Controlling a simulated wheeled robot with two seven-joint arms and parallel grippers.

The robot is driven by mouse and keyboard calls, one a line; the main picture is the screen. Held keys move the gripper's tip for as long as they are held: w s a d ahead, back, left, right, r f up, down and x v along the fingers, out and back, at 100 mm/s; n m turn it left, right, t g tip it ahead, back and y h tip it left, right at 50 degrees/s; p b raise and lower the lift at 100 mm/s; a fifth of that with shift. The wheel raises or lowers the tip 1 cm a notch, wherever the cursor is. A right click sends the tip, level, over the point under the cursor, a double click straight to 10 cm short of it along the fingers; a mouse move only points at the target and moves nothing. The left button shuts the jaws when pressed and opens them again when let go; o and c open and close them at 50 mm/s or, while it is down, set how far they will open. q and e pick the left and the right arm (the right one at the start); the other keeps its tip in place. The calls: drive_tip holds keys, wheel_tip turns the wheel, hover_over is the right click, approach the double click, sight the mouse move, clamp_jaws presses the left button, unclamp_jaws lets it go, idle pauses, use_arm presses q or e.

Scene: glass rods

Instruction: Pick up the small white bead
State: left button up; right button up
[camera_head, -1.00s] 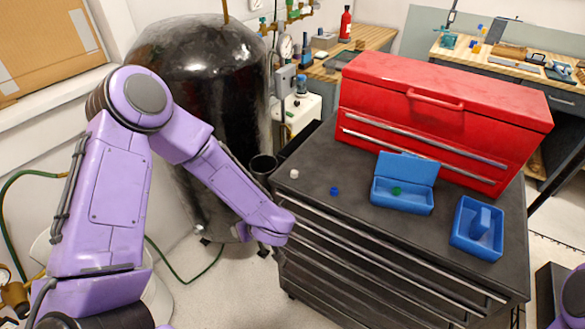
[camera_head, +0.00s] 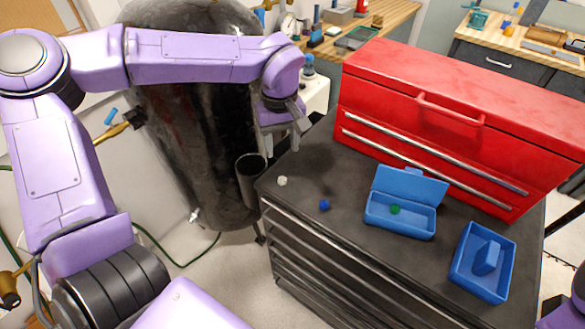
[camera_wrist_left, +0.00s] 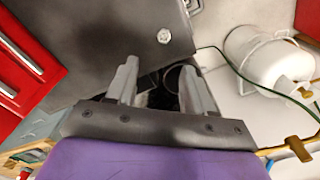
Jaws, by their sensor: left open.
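The small white bead (camera_head: 282,181) lies on the dark top of the tool cabinet (camera_head: 330,165), near its left corner. In the left wrist view the bead (camera_wrist_left: 164,36) sits ahead of the fingertips, roughly midway between them across the picture. My left gripper (camera_head: 296,140) is above the cabinet's back left part, pointing down, behind the bead and apart from it. In the left wrist view its two fingers (camera_wrist_left: 158,70) are spread with nothing between them. My right gripper is out of view.
Another blue box (camera_head: 467,275) stands at the right. A red toolbox (camera_head: 440,120) fills the back. A black cup (camera_head: 251,168) is at the left edge.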

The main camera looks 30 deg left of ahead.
sight(282, 177)
use_arm(q)
drive_tip(key=f, duration=0.2)
drive_tip(key=s+f, duration=0.1)
drive_tip(key=f, duration=0.1)
drive_tip(key=shift+s, duration=0.1)
drive_tip(key=f, duration=0.1)
drive_tip(key=f+p, duration=0.1)
drive_tip(key=f, duration=0.3)
drive_tip(key=shift+w+f, duration=0.15)
drive_tip(key=shift+w, duration=0.1)
drive_tip(key=shift+f, duration=0.25)
clamp_jaws()
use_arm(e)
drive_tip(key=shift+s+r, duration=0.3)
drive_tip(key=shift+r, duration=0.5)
